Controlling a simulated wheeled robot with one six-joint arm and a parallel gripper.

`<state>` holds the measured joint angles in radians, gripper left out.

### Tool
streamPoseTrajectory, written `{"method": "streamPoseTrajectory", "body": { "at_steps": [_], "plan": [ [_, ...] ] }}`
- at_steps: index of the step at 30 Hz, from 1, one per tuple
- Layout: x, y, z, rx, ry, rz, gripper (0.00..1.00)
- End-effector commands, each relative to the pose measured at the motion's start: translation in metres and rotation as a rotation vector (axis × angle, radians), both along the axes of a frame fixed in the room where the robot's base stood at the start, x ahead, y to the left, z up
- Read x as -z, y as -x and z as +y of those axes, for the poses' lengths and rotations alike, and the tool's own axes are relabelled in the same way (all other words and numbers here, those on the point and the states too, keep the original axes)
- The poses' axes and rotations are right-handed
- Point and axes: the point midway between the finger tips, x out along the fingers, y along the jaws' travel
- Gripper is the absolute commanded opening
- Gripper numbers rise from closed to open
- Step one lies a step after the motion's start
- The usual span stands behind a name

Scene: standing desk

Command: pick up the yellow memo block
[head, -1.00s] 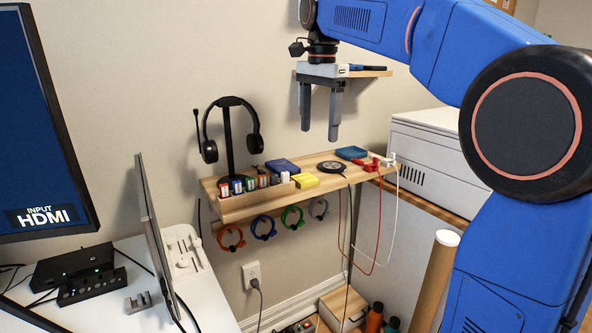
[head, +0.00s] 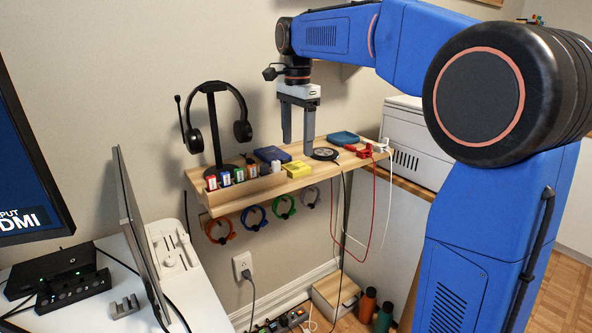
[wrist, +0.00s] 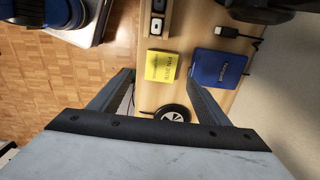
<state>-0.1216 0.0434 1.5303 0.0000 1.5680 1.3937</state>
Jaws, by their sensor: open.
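The yellow memo block (head: 296,169) lies on the narrow wooden wall shelf (head: 232,198), right of a row of small boxes. In the wrist view the yellow memo block (wrist: 161,66) shows ahead of the fingertips, between their lines, with dark print on its top. My gripper (head: 298,140) is open and empty, pointing down above the shelf, with its fingertips over the area around the block. In the wrist view my gripper (wrist: 168,75) has its two fingers spread wide. Nothing touches the block that I can see.
A dark blue box (wrist: 216,67) lies close beside the block. A black round disc (head: 326,154), a blue tray (head: 343,138) and red clips (head: 365,151) lie to the right. A headphone stand (head: 213,125) rises at the left. Coloured rings hang below the shelf.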

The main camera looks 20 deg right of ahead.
Motion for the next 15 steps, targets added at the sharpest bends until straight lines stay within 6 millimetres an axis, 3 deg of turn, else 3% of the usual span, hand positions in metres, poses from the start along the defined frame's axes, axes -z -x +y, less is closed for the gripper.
{"method": "streamPoseTrajectory", "body": {
  "at_steps": [8,15],
  "plan": [
    [0.018,0.0,0.0,0.0,0.0,0.0,0.7],
    [0.05,-0.001,0.003,-0.001,0.001,0.002,0.7]
  ]
}}
